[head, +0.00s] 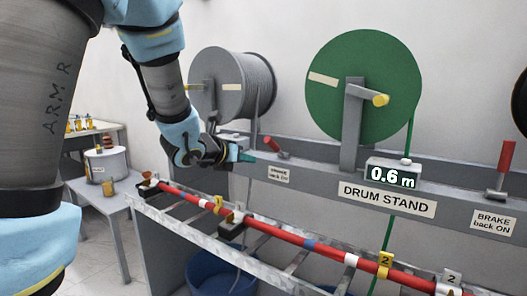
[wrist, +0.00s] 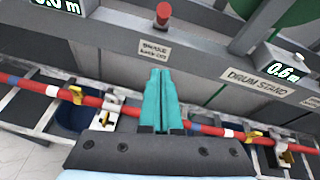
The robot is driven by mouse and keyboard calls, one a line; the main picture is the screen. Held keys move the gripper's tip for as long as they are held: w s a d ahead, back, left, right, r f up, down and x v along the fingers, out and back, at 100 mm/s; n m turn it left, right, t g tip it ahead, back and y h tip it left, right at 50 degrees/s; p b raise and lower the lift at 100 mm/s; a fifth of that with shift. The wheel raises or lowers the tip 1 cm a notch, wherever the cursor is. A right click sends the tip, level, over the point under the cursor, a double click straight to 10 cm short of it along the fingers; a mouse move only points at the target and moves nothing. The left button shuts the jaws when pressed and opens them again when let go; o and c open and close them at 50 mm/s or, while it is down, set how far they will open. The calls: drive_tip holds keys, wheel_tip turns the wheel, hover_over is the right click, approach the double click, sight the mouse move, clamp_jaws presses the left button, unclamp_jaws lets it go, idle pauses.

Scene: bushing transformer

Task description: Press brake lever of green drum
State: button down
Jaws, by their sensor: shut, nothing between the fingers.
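The green drum (head: 335,115) hangs on the drum stand beam, a green strand running down from it; its edge also shows in the wrist view (wrist: 296,12). A red-handled brake lever (head: 273,145) sits on the beam left of the green drum, tilted. Another red-handled lever (head: 506,157) stands nearly upright right of it. I cannot tell for certain which lever belongs to the green drum. My gripper (head: 250,158) is shut and empty, just left of the tilted lever and apart from it. In the wrist view, its teal fingertips (wrist: 162,72) point toward that lever's red handle (wrist: 163,13).
A display (head: 393,173) reads 0.6 m on the beam. A grey drum (head: 222,85) hangs at left, a black one (head: 521,103) at the right edge. A red cable (head: 320,250) with numbered yellow and white tags lies along the ladder-like tray (head: 273,279) below.

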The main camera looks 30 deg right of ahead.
drive_tip(key=p, duration=0.6)
approach(276, 148)
drive_tip(key=w+d+f, duration=0.3)
drive_tip(key=shift+d+f, duration=0.35)
idle(0.3)
